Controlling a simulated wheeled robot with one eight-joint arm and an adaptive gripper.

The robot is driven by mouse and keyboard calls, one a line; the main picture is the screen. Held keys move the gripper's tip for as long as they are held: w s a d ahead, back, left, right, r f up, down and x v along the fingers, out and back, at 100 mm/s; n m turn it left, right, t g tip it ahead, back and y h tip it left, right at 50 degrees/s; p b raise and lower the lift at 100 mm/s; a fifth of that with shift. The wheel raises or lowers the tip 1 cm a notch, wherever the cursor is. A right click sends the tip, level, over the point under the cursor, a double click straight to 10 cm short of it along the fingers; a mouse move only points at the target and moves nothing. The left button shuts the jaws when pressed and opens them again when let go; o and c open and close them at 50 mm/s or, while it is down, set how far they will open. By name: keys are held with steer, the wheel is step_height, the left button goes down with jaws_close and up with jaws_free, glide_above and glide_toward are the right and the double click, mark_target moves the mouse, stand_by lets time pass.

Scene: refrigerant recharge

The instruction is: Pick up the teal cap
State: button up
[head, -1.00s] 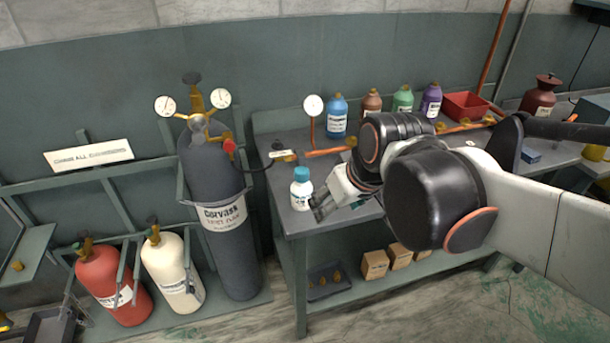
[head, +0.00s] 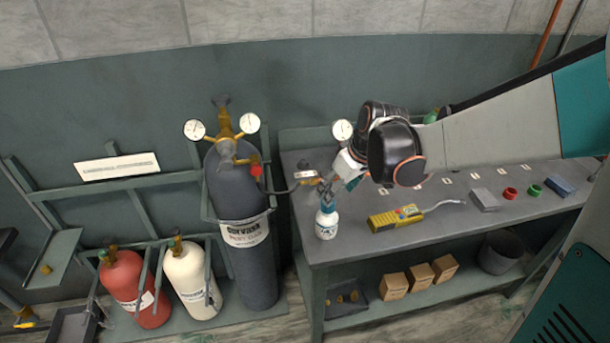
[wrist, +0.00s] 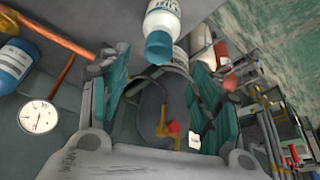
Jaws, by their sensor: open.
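The teal cap (head: 327,206) sits on a small white bottle (head: 326,224) that stands upright near the left front edge of the workbench. The gripper is open and holds nothing. I cannot tell whether a finger touches the cap.
A yellow meter (head: 396,218) lies on the bench (head: 370,248) right of the bottle. A pressure gauge (head: 342,131) and copper pipe stand behind; the gauge also shows in the wrist view (wrist: 38,117). A tall dark gas cylinder (head: 240,200) stands left of the bench.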

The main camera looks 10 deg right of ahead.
steer(key=b+x, duration=0.3)
steer(key=x, duration=0.5)
steer(key=shift+w+f, duration=0.2)
steer(key=shift+f, duration=0.05)
steer(key=shift+d, duration=0.1)
steer(key=shift+r, duration=0.1)
steer(key=c, duration=1)
